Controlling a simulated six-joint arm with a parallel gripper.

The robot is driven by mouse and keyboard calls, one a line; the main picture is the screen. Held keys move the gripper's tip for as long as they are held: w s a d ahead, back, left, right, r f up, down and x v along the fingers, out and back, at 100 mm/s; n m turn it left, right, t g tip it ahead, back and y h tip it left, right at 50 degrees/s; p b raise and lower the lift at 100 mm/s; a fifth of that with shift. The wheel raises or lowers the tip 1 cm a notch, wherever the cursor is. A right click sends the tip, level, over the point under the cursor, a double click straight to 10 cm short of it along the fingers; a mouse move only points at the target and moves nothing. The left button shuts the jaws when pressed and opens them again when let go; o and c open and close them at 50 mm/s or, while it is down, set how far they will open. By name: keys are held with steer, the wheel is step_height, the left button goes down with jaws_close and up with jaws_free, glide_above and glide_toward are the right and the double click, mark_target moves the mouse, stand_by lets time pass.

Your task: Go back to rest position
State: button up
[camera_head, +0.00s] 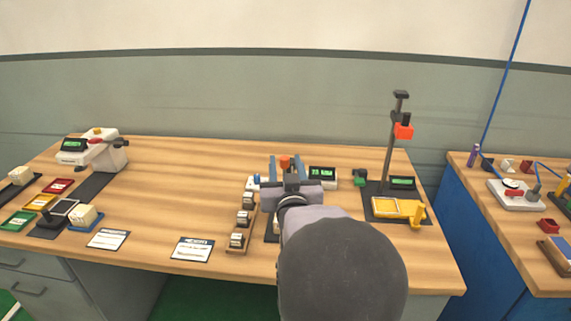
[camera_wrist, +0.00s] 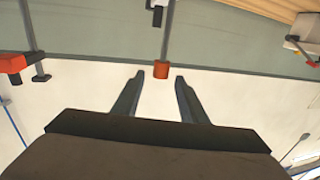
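My gripper (camera_head: 287,158) is over the middle of the wooden table (camera_head: 190,160), pointing toward the back wall. Its two fingers stand apart with nothing between them, and they also show in the wrist view (camera_wrist: 160,76). An orange piece (camera_head: 285,163) on a device shows between the fingers in the head view. In the wrist view, an orange cap (camera_wrist: 161,69) on a grey rod shows just past the fingertips; the fingers are not closed on it. My arm hides part of the table's front and what lies under the wrist.
A wooden rack (camera_head: 232,250) with small blocks stands left of my wrist. A tall stand (camera_head: 388,150) with a red head and a yellow tray (camera_head: 390,208) are at right. A white machine (camera_head: 90,150) and coloured trays are at left. A blue bench (camera_head: 480,240) stands further right.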

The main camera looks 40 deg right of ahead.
steer(key=shift+f, duration=0.1)
steer(key=shift+a+f, duration=0.1)
steer(key=shift+f, duration=0.15)
steer(key=s+a+f+n+g+y, duration=0.3)
steer(key=a+f+g+y, duration=0.45)
steer(key=a+f, duration=1.15)
steer(key=s+a+f+n+g+y, duration=0.1)
steer(key=s+a+f+n+g, duration=0.15)
steer(key=s+a+g, duration=0.4)
steer(key=s+a+f+n+g+y, duration=0.1)
steer(key=s+a+f+y, duration=0.15)
steer(key=s, duration=0.75)
step_height(320, 180, up, 12)
steer(key=h+p, duration=0.1)
steer(key=p, duration=1.1)
steer(key=shift+a+r, duration=0.15)
